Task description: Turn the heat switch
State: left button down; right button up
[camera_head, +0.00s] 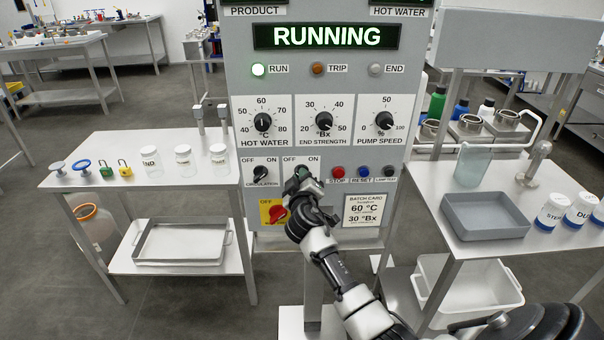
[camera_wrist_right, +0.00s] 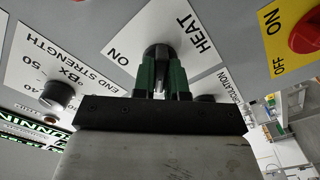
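The heat switch (camera_wrist_right: 158,52) is a dark round knob on a white plate marked HEAT and ON in the right wrist view. The green fingers of my right gripper (camera_wrist_right: 164,72) are close together at the knob, one on each side, and appear shut on it. In the head view my right gripper (camera_head: 301,183) covers the switch, on the plate right of the circulation switch (camera_head: 261,173); the OFF and ON labels show above it. The fingers hide the knob's pointer, so its setting cannot be told. My left gripper is not in view.
A red main switch (camera_head: 278,213) on yellow sits just below left of my gripper. STOP (camera_head: 338,172) and other buttons sit to the right. Tables flank the panel.

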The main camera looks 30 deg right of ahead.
jog(key=shift+f+m+b, duration=0.2)
jog(key=shift+m+b, duration=0.3)
jog(key=shift+b, duration=0.2)
grip_shut()
jog(key=shift+r+m, duration=0.15)
jog(key=shift+m, duration=0.35)
jog(key=shift+b, duration=0.3)
jog(key=shift+m+b, duration=0.8)
jog(key=shift+m, duration=0.3)
